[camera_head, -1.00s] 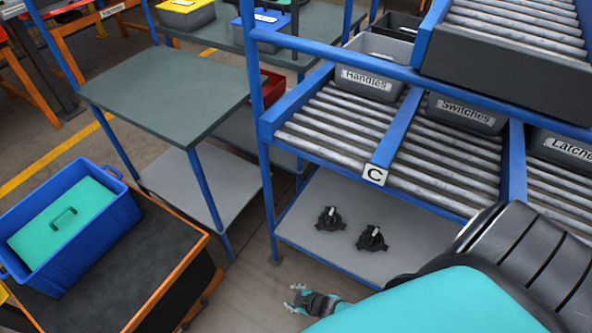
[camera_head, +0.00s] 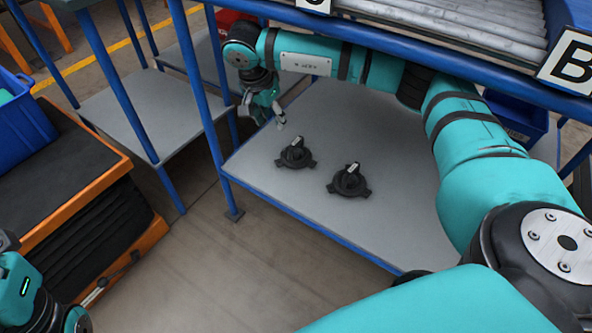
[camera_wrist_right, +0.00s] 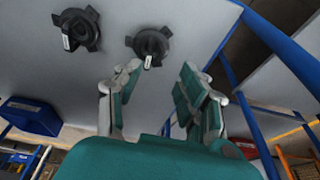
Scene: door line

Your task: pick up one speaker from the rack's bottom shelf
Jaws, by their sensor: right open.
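Two black round speakers with mounting tabs lie on the rack's grey bottom shelf (camera_head: 330,225). The left speaker (camera_head: 295,154) is nearer my right gripper; the right speaker (camera_head: 349,181) lies beside it, nearer the front edge. My right gripper (camera_head: 271,118) is open and empty, above the shelf just behind and left of the left speaker. In the right wrist view the open fingers (camera_wrist_right: 160,90) point toward one speaker (camera_wrist_right: 149,46), apart from it, with the other speaker (camera_wrist_right: 77,30) to its left. At the lower left of the head view a piece of my left arm shows, without its fingers.
A blue rack post (camera_head: 203,100) stands left of the shelf. The roller level (camera_head: 450,25) lies above my right arm. A blue bin (camera_head: 518,118) is behind the arm at right. A black cart with orange edges (camera_head: 60,190) stands at left. The shelf front is clear.

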